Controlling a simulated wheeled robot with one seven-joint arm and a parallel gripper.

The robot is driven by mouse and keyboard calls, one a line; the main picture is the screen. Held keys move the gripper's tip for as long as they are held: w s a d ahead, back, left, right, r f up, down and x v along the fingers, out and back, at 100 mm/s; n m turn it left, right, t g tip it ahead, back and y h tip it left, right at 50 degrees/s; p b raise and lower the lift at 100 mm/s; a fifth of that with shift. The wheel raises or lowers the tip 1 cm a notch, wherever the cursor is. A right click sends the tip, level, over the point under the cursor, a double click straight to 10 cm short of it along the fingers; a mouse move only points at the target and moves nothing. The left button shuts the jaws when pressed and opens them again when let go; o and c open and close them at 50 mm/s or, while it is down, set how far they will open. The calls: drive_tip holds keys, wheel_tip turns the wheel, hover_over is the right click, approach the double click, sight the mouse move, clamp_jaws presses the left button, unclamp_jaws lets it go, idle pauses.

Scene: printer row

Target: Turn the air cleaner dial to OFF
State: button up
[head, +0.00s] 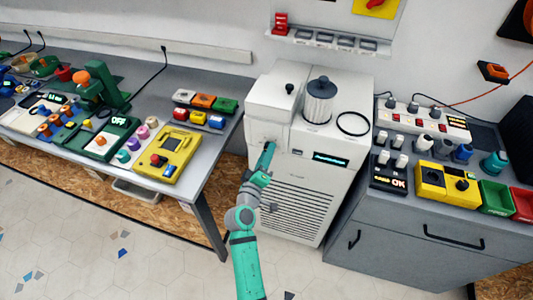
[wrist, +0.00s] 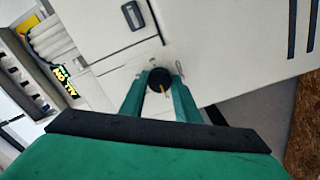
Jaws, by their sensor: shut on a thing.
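The white air cleaner (head: 320,180) stands between two benches, with a slatted vent low on its front. My gripper (head: 267,152) reaches the upper left of that front. In the wrist view my gripper (wrist: 161,79) has one finger on each side of a round black dial (wrist: 156,78) and is shut on it. An orange-yellow pointer mark shows on the dial, toward the lower right of that picture. The fingers and arm hide the dial in the head view. No OFF marking can be read around the dial.
A lit display (head: 331,158) is right of my gripper. A grey canister (head: 319,100) and a black ring (head: 353,124) are on top of the cleaner. The left bench (head: 205,150) and right cabinet (head: 400,228) flank it, both crowded with devices. The floor in front is open.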

idle(0.3)
drive_tip(key=o, duration=1)
drive_tip(key=shift+o, duration=0.2)
drive_tip(key=shift+s, duration=0.1)
drive_tip(key=v, duration=1)
drive_tip(key=shift+s+a, duration=0.15)
drive_tip(key=shift+s, duration=0.15)
